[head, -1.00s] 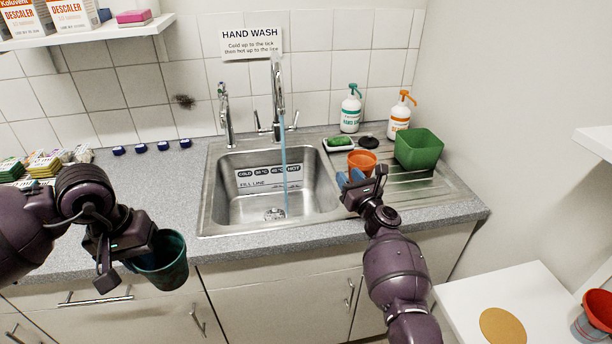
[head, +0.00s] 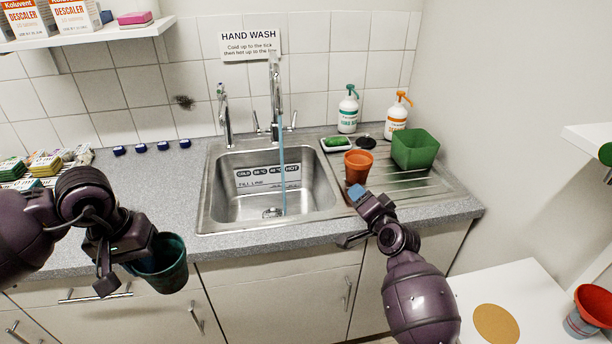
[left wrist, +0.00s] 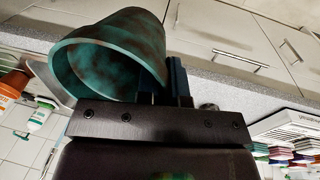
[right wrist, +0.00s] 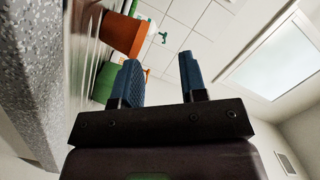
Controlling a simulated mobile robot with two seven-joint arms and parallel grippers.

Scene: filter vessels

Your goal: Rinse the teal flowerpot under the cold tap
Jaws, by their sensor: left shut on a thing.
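The teal flowerpot (head: 168,272), mottled with dark patches, hangs in front of the counter edge, left of the sink. My left gripper (head: 145,258) is shut on its wall; the left wrist view shows the pot (left wrist: 110,55) tilted, its mouth towards the camera. A tall tap (head: 276,95) behind the sink (head: 240,205) runs a thin bluish stream (head: 283,170) into the basin. My right gripper (head: 358,215) is open and empty in front of the drainer; its blue fingers stand apart in the right wrist view (right wrist: 160,82).
An orange pot (head: 358,168) stands on the drainer (head: 430,185), beside a green square tub (head: 415,150). Two pump bottles stand behind. A smaller tap (head: 224,120) stands left of the tall one. Sponges lie at the counter's left. A white table (head: 530,285) is at lower right.

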